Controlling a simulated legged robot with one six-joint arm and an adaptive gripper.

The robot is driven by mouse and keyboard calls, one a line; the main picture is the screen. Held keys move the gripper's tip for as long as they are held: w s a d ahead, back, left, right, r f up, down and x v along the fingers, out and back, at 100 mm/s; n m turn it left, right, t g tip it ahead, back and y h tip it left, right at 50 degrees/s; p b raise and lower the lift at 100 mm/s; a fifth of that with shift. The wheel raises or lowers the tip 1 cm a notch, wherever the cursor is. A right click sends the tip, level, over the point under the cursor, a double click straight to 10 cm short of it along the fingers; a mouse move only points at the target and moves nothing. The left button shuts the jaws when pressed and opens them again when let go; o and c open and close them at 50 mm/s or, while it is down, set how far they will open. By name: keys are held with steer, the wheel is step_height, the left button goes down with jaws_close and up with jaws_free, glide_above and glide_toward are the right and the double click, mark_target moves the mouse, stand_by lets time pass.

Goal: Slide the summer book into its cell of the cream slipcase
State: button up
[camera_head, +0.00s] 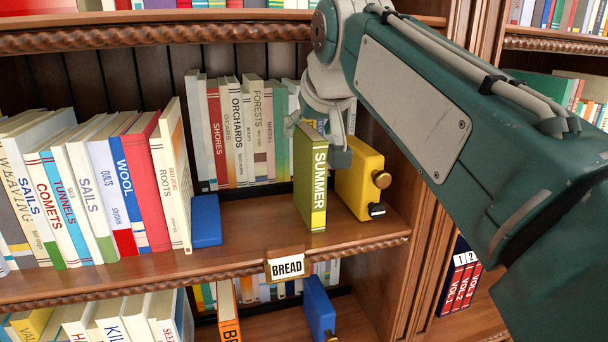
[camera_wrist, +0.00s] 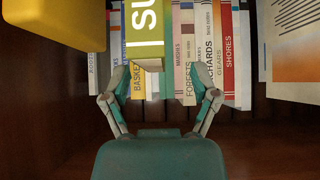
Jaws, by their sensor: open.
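The summer book (camera_head: 311,180) is olive green with a yellow band and SUMMER on its spine. It stands upright on the middle shelf, left of a yellow bookend. In the wrist view its green top part (camera_wrist: 147,30) shows upper centre, partly out of frame. My gripper (camera_head: 318,142) is at the top of the book, with one finger left of it and one right. In the wrist view the open gripper (camera_wrist: 170,84) has its fingers spread, with the book's end between or just beyond them; I cannot tell if they touch. I see no cream slipcase.
A blue bookend (camera_head: 206,220) and a book row (camera_head: 90,185) are left, with bare shelf (camera_head: 255,222) between. Books (camera_head: 240,130) line the back. A BREAD label (camera_head: 287,266) hangs on the shelf edge.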

steer(key=x, duration=0.2)
steer(key=d+x, duration=0.1)
steer(key=x, duration=0.2)
steer(key=shift+w, duration=0.1)
steer(key=shift+a, duration=0.15)
steer(key=c, duration=0.3)
steer(key=shift+a, duration=0.15)
jaws_close()
